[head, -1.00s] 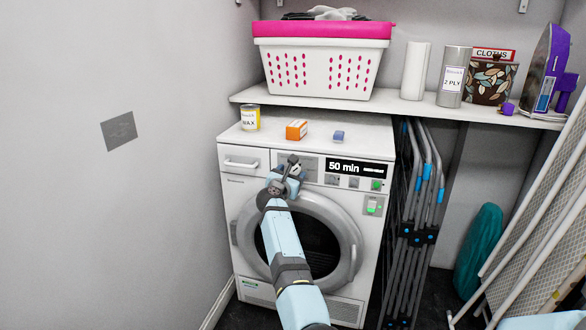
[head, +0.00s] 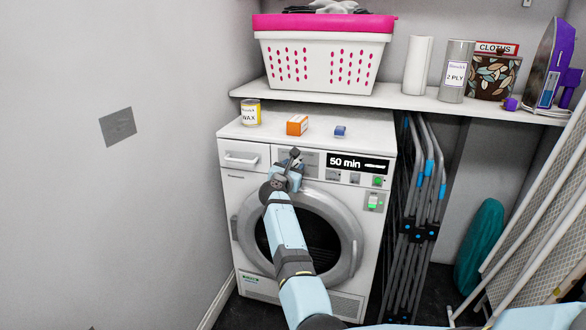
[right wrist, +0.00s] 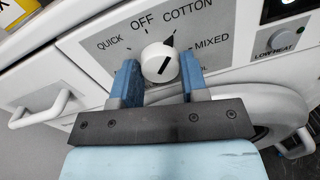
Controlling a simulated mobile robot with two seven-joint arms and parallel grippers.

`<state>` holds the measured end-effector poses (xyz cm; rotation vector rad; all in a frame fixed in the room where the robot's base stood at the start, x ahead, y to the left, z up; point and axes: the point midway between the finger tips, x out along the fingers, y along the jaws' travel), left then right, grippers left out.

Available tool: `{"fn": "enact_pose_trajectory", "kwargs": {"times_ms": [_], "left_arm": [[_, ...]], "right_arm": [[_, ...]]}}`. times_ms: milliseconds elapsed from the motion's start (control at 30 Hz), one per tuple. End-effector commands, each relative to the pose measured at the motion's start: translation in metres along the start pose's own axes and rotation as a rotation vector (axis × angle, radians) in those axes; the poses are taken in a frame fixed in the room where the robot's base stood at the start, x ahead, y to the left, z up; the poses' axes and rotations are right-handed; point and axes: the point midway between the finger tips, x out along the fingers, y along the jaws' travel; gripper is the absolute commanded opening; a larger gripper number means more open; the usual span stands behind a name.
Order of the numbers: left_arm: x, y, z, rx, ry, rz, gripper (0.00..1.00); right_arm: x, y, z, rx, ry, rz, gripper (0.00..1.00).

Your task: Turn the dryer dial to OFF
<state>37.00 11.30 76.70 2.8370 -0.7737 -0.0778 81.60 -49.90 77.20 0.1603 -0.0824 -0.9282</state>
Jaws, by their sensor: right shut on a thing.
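The dryer (head: 235,195) stands under the shelf, and its display (head: 357,165) reads "50 min". The dial (right wrist: 160,63) is a white round knob with a black mark, below the words QUICK, OFF, COTTON and MIXED. Its mark points up and right, toward COTTON. My right gripper (right wrist: 160,75) is shut on the dial, with one blue finger on each side of it. In the head view my right gripper (head: 293,168) hides most of the dial. My left gripper is not in view.
A wax tin (head: 251,113), an orange box (head: 297,125) and a small blue box (head: 340,131) stand on the dryer top. A laundry basket (head: 322,62) sits on the shelf above. A folded drying rack (head: 420,200) stands close at the dryer's right side.

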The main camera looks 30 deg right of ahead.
Motion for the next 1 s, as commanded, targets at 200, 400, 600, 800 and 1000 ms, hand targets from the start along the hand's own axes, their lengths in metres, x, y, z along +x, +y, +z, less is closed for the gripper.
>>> {"fn": "enact_pose_trajectory", "kwargs": {"times_ms": [200, 400, 600, 800, 1000], "left_arm": [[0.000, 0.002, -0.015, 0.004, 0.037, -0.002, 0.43], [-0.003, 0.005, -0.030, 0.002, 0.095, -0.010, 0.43], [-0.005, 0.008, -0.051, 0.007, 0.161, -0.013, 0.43], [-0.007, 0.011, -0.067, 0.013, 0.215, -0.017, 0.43], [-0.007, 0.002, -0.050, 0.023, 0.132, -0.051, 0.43]], "right_arm": [[0.000, 0.000, 0.002, -0.098, -0.005, 0.001, 0.17], [0.000, 0.001, 0.003, -0.254, -0.016, 0.003, 0.17], [0.000, 0.000, 0.003, -0.425, -0.027, 0.006, 0.17], [0.000, 0.000, 0.002, -0.575, -0.037, 0.007, 0.17], [0.000, 0.000, 0.001, -0.684, -0.045, 0.009, 0.17]]}}
